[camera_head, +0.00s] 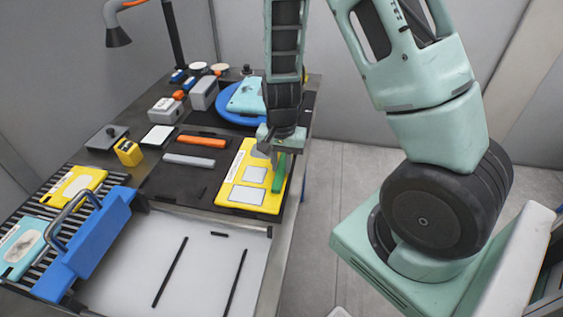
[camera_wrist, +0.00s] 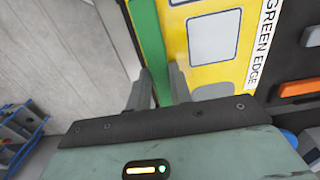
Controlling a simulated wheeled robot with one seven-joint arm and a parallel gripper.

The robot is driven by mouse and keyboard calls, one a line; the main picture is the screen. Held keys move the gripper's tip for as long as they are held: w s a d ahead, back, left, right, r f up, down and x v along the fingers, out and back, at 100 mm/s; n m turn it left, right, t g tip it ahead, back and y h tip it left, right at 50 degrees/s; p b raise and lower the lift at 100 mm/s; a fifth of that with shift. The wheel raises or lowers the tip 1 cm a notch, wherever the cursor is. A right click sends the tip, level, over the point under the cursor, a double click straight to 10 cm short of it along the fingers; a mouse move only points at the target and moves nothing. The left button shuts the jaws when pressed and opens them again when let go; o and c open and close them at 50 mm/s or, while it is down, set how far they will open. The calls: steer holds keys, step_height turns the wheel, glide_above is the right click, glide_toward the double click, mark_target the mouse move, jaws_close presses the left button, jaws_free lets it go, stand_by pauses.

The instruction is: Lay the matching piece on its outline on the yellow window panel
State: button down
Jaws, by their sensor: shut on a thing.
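The yellow window panel (camera_head: 228,203) lies on the dark work surface, with two pale window areas visible and a white label strip along its left side. In the wrist view the panel (camera_wrist: 177,45) shows its windows and the label "GREEN EDGE". My gripper (camera_head: 270,152) is above the panel's right side, pointing down. It is shut on a green strip (camera_head: 279,174), which stands out along the panel's right edge. In the wrist view the green strip (camera_wrist: 147,38) runs between my fingers (camera_wrist: 159,88). I cannot tell whether the strip touches the panel. The outline under it is hidden.
An orange bar (camera_head: 202,141) and a grey bar (camera_head: 189,160) lie left of the panel. A blue round stand (camera_head: 233,110) is behind it. A blue clamp bar (camera_head: 90,240) and a white board (camera_head: 150,262) are in front. The table edge is close on the right.

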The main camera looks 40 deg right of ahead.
steer(key=shift+f, duration=0.15)
steer(key=c, duration=1.2)
jaws_free()
steer(key=shift+r+p, duration=2.85)
steer(key=shift+r, duration=0.2)
steer(key=s+a+r+n+y+b, duration=0.1)
steer(key=s+a+r+n, duration=0.3)
steer(key=a, duration=0.4)
steer(key=s+a+r+n+y+b, duration=0.1)
steer(key=s+a+r+n, duration=0.1)
steer(key=a+r+n, duration=0.5)
steer(key=s+a+r+n, duration=0.1)
steer(key=s+a+n, duration=0.1)
steer(key=s, duration=0.2)
steer(key=s+a+r+n+h, duration=0.1)
steer(key=s+a+n, duration=0.1)
steer(key=s+a, duration=0.1)
steer(key=s+a+r+n, duration=0.1)
steer(key=s+a+n, duration=0.1)
steer(key=s+n, duration=0.1)
steer(key=shift+s+a+r, duration=0.15)
steer(key=shift+s+r, duration=0.05)
steer(key=shift+s, duration=0.25)
steer(key=shift+s+a+r, duration=0.1)
steer(key=shift+s+r, duration=0.05)
steer(key=shift+s, duration=0.25)
